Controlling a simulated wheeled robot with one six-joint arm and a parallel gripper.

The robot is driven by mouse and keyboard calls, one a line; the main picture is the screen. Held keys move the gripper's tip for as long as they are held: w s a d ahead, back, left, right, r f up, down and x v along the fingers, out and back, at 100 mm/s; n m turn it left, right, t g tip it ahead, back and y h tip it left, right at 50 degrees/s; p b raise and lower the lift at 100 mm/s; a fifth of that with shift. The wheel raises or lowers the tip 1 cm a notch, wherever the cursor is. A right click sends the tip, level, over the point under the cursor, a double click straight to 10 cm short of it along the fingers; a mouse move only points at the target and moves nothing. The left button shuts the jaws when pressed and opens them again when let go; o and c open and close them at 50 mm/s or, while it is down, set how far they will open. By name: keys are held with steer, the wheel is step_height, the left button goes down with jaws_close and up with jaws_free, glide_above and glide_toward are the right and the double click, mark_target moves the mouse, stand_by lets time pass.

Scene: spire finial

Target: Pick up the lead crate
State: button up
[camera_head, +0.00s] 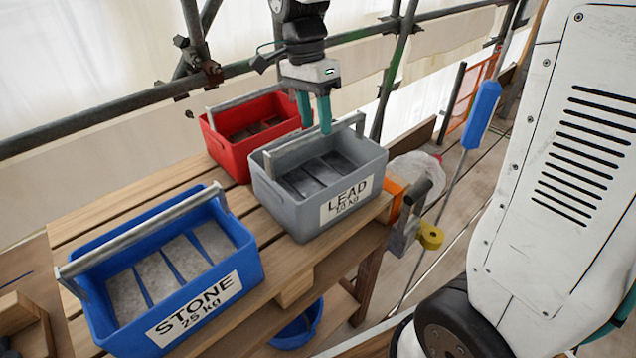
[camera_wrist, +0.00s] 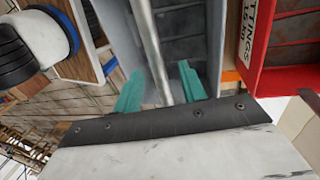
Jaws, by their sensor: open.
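The lead crate (camera_head: 285,211) is a grey box with a "LEAD" label and a grey bar handle. It stands on the wooden bench between the blue and red crates and holds dark slabs. My gripper (camera_head: 315,130) has teal fingers and is open above the crate's back part, at the handle. In the wrist view the grey handle bar (camera_wrist: 150,45) runs between the two open fingers of my gripper (camera_wrist: 160,90), with the grey crate's inside (camera_wrist: 192,22) beyond. Whether the fingers touch the bar cannot be told.
A blue crate (camera_head: 243,262) labelled "STONE 25 kg" stands at the front left. A red crate (camera_head: 219,149) stands close behind the lead crate. Scaffold tubes (camera_head: 130,105) run behind the bench. A blue-handled tool (camera_head: 482,113) stands at the right.

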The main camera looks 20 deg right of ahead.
steer(key=f, duration=0.4)
steer(key=shift+s+d, duration=0.3)
steer(key=shift+s, duration=0.1)
jaws_close()
steer(key=shift+r, duration=0.1)
steer(key=shift+r, duration=0.1)
